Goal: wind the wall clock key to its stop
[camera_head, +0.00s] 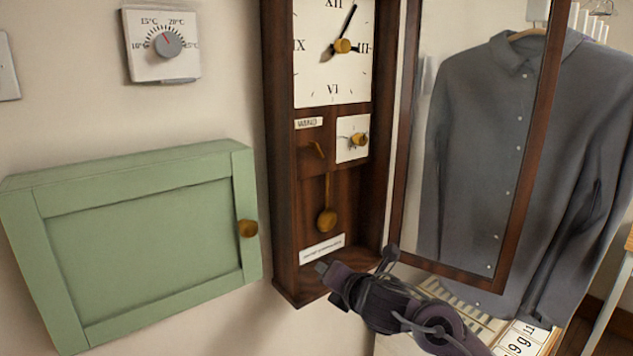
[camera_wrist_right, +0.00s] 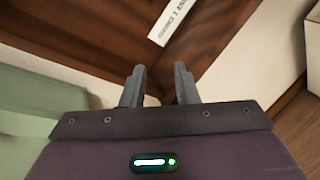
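The wall clock (camera_head: 283,150) has a dark wooden case on the wall, its glazed door (camera_head: 529,150) swung open to the right. Under the WIND label (camera_head: 308,123) a small brass key (camera_head: 317,149) sits tilted in the case. A brass knob (camera_head: 359,138) on a small white dial is to its right. My right gripper (camera_head: 356,260) is in front of the case bottom, well below the key and apart from it. In the right wrist view the right gripper (camera_wrist_right: 159,72) has its fingers apart with nothing between them. My left gripper is out of view.
A green cabinet (camera_head: 140,240) with a brass knob is left of the clock, below a thermostat (camera_head: 162,45). A grey shirt (camera_head: 480,140) hangs behind the open door. The pendulum (camera_head: 326,220) hangs below the key.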

